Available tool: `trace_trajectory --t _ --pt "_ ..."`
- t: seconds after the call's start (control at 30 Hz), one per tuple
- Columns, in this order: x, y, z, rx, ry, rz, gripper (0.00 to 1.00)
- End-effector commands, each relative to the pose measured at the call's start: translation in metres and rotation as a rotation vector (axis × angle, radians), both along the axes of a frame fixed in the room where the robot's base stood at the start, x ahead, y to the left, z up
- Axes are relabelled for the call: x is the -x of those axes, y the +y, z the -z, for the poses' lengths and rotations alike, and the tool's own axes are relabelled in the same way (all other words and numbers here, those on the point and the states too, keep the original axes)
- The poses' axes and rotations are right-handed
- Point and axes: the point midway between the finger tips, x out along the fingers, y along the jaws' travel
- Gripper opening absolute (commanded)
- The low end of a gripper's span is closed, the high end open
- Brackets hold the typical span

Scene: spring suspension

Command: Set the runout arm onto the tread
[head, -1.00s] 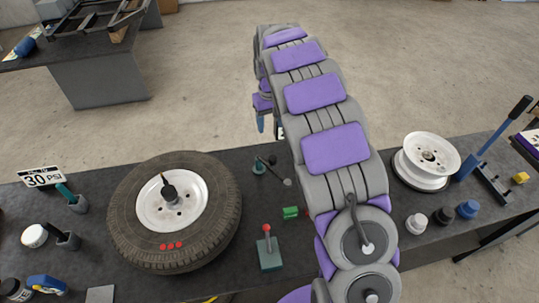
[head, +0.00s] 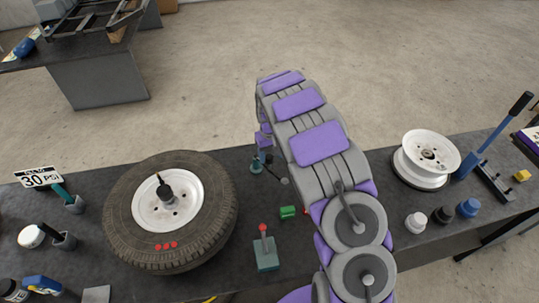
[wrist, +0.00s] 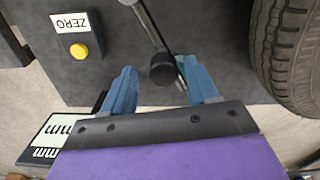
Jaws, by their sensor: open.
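The tire (head: 120,222), with a white wheel and red dots on its side, lies flat on the dark bench, left of my arm. Its tread also shows at the right of the wrist view (wrist: 296,55). The runout arm shows in the wrist view as a grey rod with a black round knob (wrist: 163,70).
A ZERO label (wrist: 75,22) with a yellow button (wrist: 79,51) sits left of the gripper. A red-knobbed lever on a teal box (head: 266,252) and a green block (head: 288,212) stand near the tire. A white rim (head: 430,155) and several small caps are at right.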

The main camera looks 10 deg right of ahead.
Motion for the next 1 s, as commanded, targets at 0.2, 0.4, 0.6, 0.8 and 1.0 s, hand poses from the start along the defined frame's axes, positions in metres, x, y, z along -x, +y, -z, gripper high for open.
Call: trace_trajectory --t 0.2,0.4,0.6,0.8,1.0 --pt "0.0000 0.0036 0.0034 0.003 0.000 -0.001 0.59" --pt "-0.0001 0.0046 0.0033 0.004 0.000 -0.001 0.51" --pt "-0.0001 0.0028 0.0033 0.002 0.001 0.000 0.32" --pt "0.0000 0.0015 0.0033 0.001 0.001 0.000 0.13" --pt "0.0005 0.0025 0.0033 0.003 0.001 -0.001 0.00"
